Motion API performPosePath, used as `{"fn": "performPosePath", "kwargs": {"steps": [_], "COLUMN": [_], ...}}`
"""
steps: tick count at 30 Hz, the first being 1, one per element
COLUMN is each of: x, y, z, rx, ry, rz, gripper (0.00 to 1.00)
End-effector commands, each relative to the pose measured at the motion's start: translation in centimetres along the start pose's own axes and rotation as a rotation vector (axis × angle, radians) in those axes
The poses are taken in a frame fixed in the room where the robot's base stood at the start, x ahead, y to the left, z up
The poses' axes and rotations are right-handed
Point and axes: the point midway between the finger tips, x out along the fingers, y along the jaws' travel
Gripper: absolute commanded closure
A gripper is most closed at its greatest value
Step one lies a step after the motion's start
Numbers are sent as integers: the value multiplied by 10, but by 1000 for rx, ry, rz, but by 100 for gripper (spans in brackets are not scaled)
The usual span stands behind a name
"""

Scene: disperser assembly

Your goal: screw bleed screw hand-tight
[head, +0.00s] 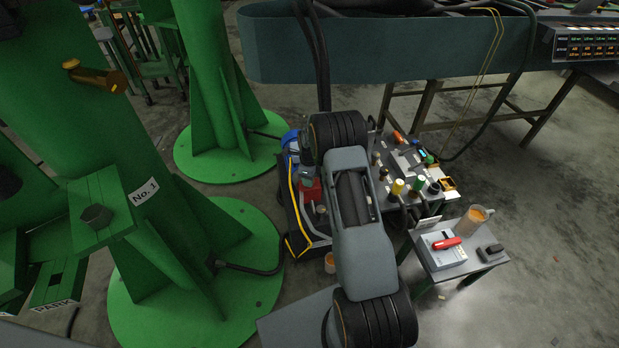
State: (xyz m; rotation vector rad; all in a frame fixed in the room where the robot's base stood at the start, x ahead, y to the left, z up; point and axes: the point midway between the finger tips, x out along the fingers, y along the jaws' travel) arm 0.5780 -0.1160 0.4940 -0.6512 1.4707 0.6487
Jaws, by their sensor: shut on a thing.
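My arm spans the middle of the head view, and its links cover the area behind them. My gripper does not show; it is hidden behind the arm or too small to make out. I cannot pick out the bleed screw or its seat. A red block (310,189) with small parts around it shows just left of the arm, beside a blue part (291,142) and a yellow-edged black case (293,222).
A bench with bottles and tools, among them a yellow-capped bottle (397,187), stands right of the arm. A small side table (480,273) holds a device with a red handle (446,244) and a jug (471,221). Green columns with a round base (235,280) stand left.

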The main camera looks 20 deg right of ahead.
Motion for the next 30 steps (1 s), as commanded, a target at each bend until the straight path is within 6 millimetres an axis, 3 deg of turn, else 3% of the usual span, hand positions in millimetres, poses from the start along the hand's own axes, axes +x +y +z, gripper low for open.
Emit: {"fn": "performPosePath", "kwargs": {"steps": [2, 3, 10, 20, 30], "x": [1, 1, 0, -6, -68], "y": [2, 2, 1, 0, 0], "z": [0, 0, 0, 0, 0], "rx": [2, 2, 1, 0, 0], "ry": [1, 1, 1, 0, 0], "rz": [5, 5, 3, 1, -1], "gripper": [85, 59, 37, 36, 36]}}
